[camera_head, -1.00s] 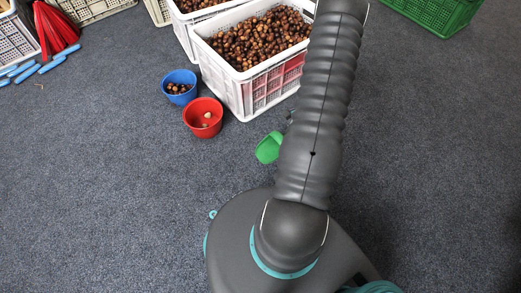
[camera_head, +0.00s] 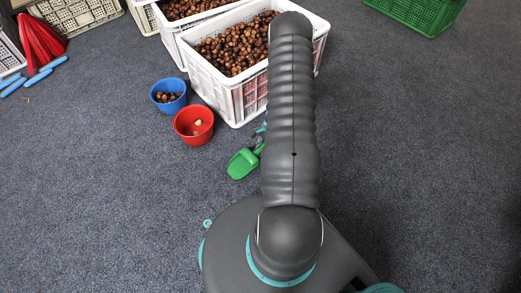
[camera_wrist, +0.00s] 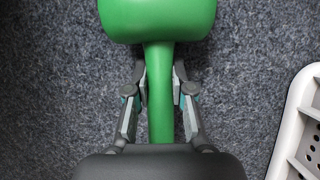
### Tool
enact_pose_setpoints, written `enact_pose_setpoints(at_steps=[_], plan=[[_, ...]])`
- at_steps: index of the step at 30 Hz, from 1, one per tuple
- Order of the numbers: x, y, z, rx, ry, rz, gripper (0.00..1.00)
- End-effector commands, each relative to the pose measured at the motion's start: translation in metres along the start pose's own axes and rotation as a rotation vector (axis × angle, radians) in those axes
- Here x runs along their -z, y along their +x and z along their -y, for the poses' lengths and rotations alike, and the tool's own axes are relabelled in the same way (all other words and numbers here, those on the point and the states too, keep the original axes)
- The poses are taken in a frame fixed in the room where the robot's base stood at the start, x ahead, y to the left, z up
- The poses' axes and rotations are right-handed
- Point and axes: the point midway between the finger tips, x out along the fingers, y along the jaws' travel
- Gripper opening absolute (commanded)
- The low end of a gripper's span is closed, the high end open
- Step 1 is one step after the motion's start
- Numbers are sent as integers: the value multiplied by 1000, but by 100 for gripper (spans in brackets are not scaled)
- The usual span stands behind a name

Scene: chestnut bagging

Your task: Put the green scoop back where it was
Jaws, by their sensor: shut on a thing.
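The green scoop (camera_head: 243,163) shows left of my arm in the head view, in front of the white crate and near the red bucket. In the wrist view the scoop (camera_wrist: 158,18) has its bowl at the top and its handle running down between the fingers. My gripper (camera_wrist: 160,88) is shut on the handle, one finger on each side. In the head view my gripper (camera_head: 262,135) is mostly hidden behind my arm. Grey carpet shows around the scoop; I cannot tell its height above the floor.
A white crate (camera_head: 238,108) full of chestnuts stands behind the scoop; its rim shows at right in the wrist view. A green crate (camera_head: 415,15) is far right.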

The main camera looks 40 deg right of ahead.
Motion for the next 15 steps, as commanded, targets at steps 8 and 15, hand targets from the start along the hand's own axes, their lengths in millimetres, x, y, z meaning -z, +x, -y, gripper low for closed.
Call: enact_pose_setpoints(at_steps=[8,15], plan=[[1,1,0,1,0,0,0],[1,2,0,1,0,0,47]])
